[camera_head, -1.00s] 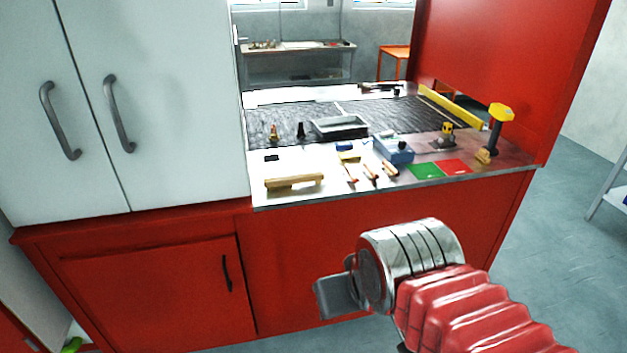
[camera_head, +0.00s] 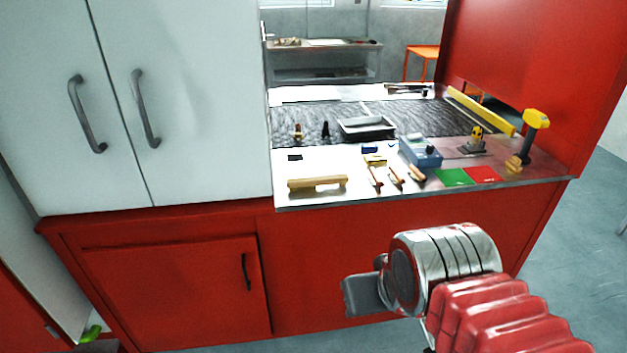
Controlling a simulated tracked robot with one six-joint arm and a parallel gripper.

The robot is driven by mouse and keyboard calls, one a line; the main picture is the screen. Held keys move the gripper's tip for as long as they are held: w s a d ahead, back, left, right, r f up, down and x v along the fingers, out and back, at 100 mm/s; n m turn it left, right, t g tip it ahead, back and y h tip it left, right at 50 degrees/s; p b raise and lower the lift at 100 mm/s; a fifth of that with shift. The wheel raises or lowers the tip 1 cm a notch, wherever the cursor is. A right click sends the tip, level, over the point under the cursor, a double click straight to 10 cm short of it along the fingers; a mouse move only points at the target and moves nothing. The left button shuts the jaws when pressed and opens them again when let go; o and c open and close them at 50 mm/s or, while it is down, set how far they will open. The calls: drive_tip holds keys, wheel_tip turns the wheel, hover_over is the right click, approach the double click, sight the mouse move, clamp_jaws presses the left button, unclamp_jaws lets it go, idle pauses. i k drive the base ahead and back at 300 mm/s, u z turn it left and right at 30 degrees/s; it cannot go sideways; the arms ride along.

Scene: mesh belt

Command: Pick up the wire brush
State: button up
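A long wooden-backed tool (camera_head: 318,183) lies near the front left edge of the metal worktop; it looks like the wire brush, but its bristles cannot be made out. Several slimmer wooden-handled tools (camera_head: 397,175) lie to its right, too small to identify surely. My gripper (camera_head: 362,295) is at the lower middle, in front of the red cabinet and below the worktop edge in the picture. It is apart from the tools. Its fingers are mostly hidden behind my wrist, so its opening cannot be judged.
The worktop also holds a dark mesh belt (camera_head: 420,115), a grey tray (camera_head: 366,127), a blue box (camera_head: 420,152), green and red plates (camera_head: 454,177) and a yellow-topped upright tool (camera_head: 536,119). White cupboards (camera_head: 185,100) stand left. A red panel (camera_head: 535,50) bounds the right.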

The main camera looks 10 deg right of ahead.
sight(295, 184)
drive_tip(key=i, duration=1.4)
drive_tip(key=k, duration=0.5)
drive_tip(key=u, duration=1.75)
